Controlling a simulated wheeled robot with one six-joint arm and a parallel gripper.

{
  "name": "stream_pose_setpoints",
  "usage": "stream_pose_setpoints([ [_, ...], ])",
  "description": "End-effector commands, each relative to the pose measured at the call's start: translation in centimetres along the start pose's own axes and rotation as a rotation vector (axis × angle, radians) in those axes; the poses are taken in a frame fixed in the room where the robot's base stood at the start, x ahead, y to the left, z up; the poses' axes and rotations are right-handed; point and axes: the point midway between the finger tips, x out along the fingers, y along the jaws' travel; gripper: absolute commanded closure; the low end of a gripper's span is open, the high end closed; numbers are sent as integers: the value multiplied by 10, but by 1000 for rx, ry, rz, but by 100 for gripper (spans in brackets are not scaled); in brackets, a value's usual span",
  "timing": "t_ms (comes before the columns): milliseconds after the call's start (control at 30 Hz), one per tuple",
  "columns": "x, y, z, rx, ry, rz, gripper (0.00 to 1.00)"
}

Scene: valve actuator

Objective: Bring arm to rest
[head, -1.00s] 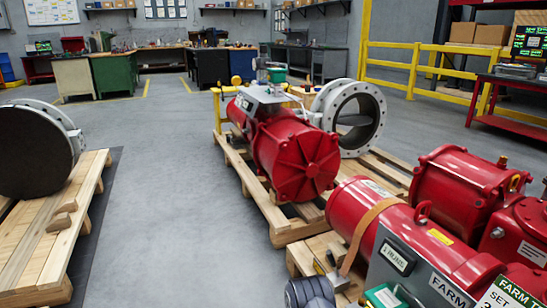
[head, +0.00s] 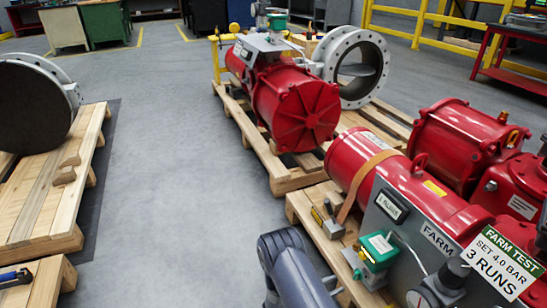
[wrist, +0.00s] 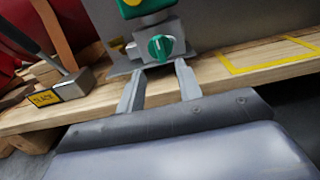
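My gripper (wrist: 160,67) shows in the wrist view with its two grey fingers apart and nothing held between them. Its fingertips are just below a grey fitting with a green knob (wrist: 160,47); I cannot tell whether they touch it. The same green-topped fitting shows in the head view (head: 376,250), at the front of the pallet. My dark grey arm (head: 290,272) rises at the bottom middle of the head view; the gripper itself cannot be made out there.
A red actuator (head: 425,195) with a grey panel lies on a wooden pallet (head: 300,208) at right. A hammer-like tool, its block labelled (wrist: 58,88), lies left of the fingers. Another red actuator (head: 297,110) stands behind. A left pallet (head: 35,215) holds a dark disc. Grey floor between is clear.

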Motion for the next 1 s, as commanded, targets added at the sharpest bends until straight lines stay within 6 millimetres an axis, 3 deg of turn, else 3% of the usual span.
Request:
stream_pose_setpoints([
  [367, 71, -1, -3, 2, 0, -6, 66],
  [1000, 69, 0, 0, 513, -1, 0, 66],
])
